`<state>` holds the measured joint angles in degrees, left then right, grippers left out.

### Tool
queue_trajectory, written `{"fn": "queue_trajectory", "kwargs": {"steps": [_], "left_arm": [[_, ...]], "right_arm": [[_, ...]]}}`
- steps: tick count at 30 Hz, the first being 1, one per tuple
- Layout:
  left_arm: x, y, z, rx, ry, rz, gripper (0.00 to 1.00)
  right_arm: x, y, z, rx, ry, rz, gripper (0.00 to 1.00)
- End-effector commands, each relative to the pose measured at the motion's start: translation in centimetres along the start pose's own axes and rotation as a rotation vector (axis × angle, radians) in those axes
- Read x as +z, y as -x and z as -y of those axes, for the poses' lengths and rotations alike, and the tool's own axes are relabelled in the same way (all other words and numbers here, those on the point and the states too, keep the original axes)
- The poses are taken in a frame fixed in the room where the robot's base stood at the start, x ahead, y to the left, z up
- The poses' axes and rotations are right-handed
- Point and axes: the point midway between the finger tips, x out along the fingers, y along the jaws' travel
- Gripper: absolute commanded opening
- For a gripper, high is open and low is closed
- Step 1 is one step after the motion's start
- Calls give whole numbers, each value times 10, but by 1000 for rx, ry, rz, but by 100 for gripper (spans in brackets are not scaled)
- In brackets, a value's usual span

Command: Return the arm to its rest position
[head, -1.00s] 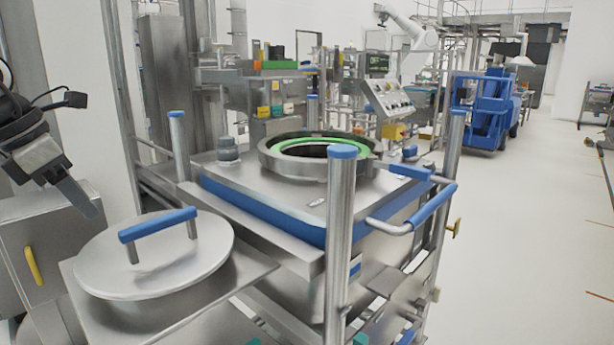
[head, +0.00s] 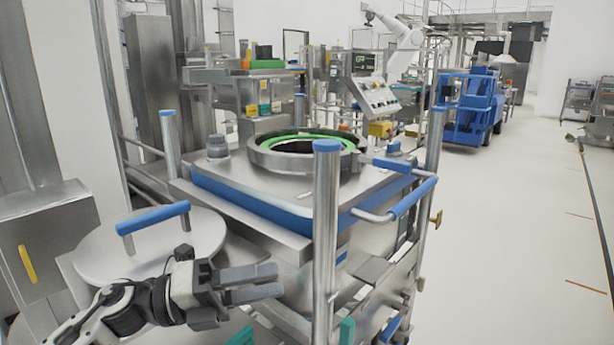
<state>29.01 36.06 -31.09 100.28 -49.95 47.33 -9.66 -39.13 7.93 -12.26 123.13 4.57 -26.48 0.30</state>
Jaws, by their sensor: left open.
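My left gripper (head: 252,283) is in the lower middle of the head view, with its arm coming in from the lower left. It is empty, its fingers pointing right with a narrow gap between them. It is in front of the round steel lid (head: 150,248) and hides part of it. The lid has a blue handle (head: 153,218) and lies on a side shelf. The steel bin (head: 262,228) stands beyond the gripper, with a round, green-lined opening (head: 307,150) uncovered on top. My right gripper is not in view.
A blue-capped steel post (head: 326,240) stands just right of my left gripper. A blue-gripped push handle (head: 412,198) juts from the bin's right side. A grey cabinet (head: 50,245) with a yellow handle is at the left. The floor on the right is clear near the bin.

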Motion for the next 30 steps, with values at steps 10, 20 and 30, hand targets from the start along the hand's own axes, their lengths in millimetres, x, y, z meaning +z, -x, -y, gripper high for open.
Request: {"fn": "queue_trajectory", "kwargs": {"steps": [10,20,30], "left_arm": [[-64,59,-96,-282,1165,920,47],[-218,125,-173,-182,1951,1482,47],[-243,131,-177,-154,2052,1548,47]], "right_arm": [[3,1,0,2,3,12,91],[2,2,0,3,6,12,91],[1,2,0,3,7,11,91]]}}
